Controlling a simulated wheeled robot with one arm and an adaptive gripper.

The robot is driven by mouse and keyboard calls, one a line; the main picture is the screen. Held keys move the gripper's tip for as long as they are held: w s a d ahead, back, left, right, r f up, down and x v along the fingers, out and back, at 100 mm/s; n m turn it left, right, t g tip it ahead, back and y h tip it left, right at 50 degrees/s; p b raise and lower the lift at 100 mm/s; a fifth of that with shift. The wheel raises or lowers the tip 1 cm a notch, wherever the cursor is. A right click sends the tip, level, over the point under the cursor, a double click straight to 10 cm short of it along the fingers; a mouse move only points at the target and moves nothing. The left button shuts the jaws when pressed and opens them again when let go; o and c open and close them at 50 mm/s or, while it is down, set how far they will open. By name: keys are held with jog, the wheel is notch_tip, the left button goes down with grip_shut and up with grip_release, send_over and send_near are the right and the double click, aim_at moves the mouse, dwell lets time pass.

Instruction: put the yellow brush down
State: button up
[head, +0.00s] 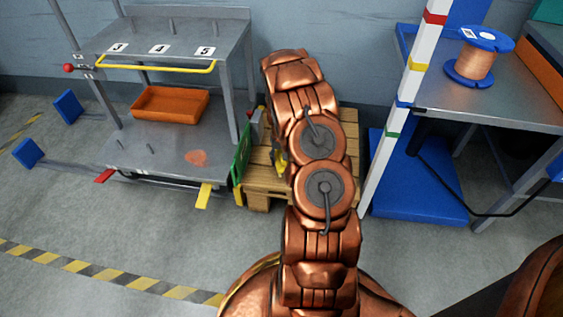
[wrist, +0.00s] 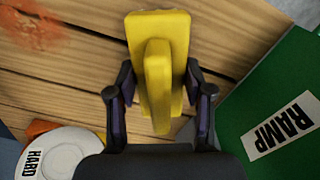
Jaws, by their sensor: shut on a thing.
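The yellow brush (wrist: 157,75) is in the middle of the wrist view, its long yellow body pointing up the picture. My gripper (wrist: 160,78) is shut on it, one dark finger on each side. Behind it are the planks of the wooden pallet (wrist: 70,90); I cannot tell whether the brush touches them. In the head view a small yellow part, likely the brush (head: 281,161), shows at the left side of my arm, over the pallet (head: 262,188).
A green board marked RAMP (wrist: 285,95) stands close on the right in the wrist view. A white disc marked HARD (wrist: 50,155) is at lower left. In the head view, a grey shelf unit (head: 160,140) with an orange tray (head: 170,104) is left; a white post (head: 400,130) is right.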

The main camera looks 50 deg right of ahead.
jog(key=shift+f, duration=0.8)
jog(key=shift+r, duration=0.1)
jog(key=o, duration=1.3)
jog(key=shift+o, duration=0.2)
